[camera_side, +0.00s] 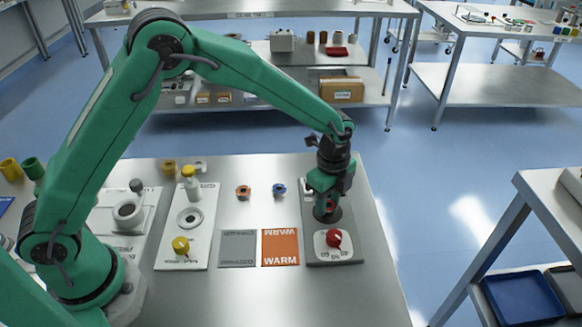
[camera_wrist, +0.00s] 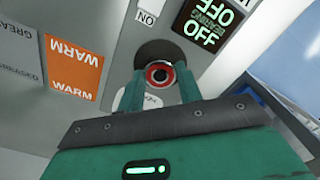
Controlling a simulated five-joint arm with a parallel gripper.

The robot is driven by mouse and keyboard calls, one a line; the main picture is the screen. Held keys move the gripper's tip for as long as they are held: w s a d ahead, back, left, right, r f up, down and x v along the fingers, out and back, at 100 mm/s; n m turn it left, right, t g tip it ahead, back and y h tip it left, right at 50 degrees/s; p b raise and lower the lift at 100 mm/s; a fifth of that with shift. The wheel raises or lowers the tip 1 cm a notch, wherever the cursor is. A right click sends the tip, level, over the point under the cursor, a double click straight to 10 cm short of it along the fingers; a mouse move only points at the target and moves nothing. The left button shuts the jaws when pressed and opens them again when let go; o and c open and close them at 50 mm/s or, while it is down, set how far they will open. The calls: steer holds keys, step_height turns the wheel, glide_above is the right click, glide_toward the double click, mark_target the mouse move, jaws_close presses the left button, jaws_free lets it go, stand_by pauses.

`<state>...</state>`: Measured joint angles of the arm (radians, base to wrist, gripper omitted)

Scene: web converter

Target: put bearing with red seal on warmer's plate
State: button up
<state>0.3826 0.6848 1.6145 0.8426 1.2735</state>
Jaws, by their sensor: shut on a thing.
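The bearing with the red seal (camera_wrist: 158,74) is between the fingertips of my gripper (camera_wrist: 160,85) in the wrist view, and the gripper is shut on it. The warmer (camera_side: 316,248) is a grey unit at the right of the bench, with a red knob (camera_side: 333,237) on a white dial. Its dark round plate (camera_side: 318,217) is directly under my gripper (camera_side: 328,206) in the side view. The plate also shows behind the bearing in the wrist view (camera_wrist: 153,50). I cannot tell whether the bearing touches the plate. In the side view the fingers hide most of the bearing.
An orange WARM mat (camera_side: 281,247) and a grey mat (camera_side: 238,248) lie left of the warmer. An orange-brown bearing (camera_side: 243,191) and a blue-sealed bearing (camera_side: 279,190) lie behind them. A white board (camera_side: 171,252) with a yellow knob and bottle is further left. The warmer's display (camera_wrist: 207,28) reads OFF.

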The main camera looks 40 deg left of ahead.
mark_target(328, 205)
steer(key=shift+f, duration=0.15)
steer(key=o, duration=1)
steer(key=shift+c, duration=0.2)
step_height(328, 205, up, 12)
steer(key=shift+r, duration=0.2)
